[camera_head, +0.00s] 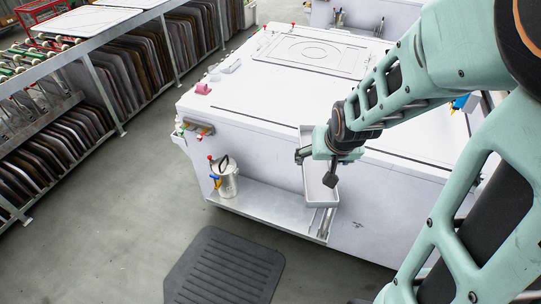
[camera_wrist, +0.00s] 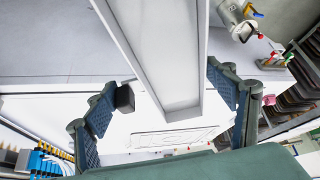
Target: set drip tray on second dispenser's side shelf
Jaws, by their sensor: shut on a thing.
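The drip tray (camera_head: 321,188) is a long, narrow, pale trough. My gripper (camera_head: 318,169) is shut on it and holds it at the front side of the white dispenser cabinet, by the right end of the side shelf (camera_head: 270,206). In the wrist view the tray (camera_wrist: 165,55) runs from the top edge down between the fingers of my gripper (camera_wrist: 188,98). The metal shelf is low on the cabinet's side. I cannot tell whether the tray touches the shelf. My gripper and arm hide part of the tray.
A metal jug (camera_head: 226,180) stands at the shelf's left end, and also shows in the wrist view (camera_wrist: 236,18). The white cabinet (camera_head: 245,100) is behind the tray. A dark floor mat (camera_head: 225,268) lies in front. Racks of panels (camera_head: 120,85) stand at left.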

